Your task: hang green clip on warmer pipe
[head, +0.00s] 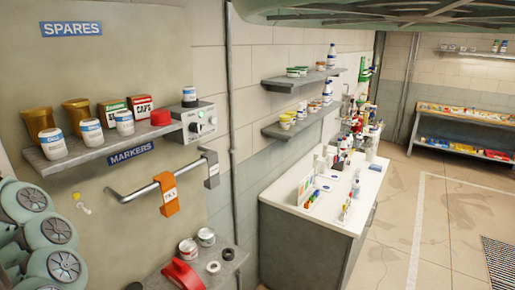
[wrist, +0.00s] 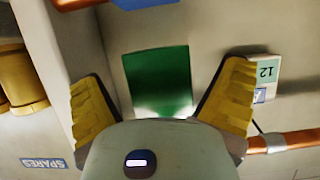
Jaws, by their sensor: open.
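In the wrist view my gripper (wrist: 162,76) is open, its two yellow fingers spread wide. A green flat piece, which looks like the green clip (wrist: 158,70), shows between the fingers, beyond the palm. Neither finger visibly touches it. Its lower edge is hidden behind my palm, so I cannot tell what it hangs on or touches. A copper-coloured pipe (wrist: 287,139) with a pale band shows at the lower right and runs behind my gripper. I cannot tell whether this is the warmer pipe. My gripper and the green clip are not discernible in the head view.
A blue piece (wrist: 145,2) sits at the wrist view's top edge. A white "12" label (wrist: 265,72) is right of the right finger. In the head view, a bent rail (head: 140,191) carries an orange clip (head: 168,197) and a grey clip (head: 211,170), below a jar-filled shelf (head: 85,154).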

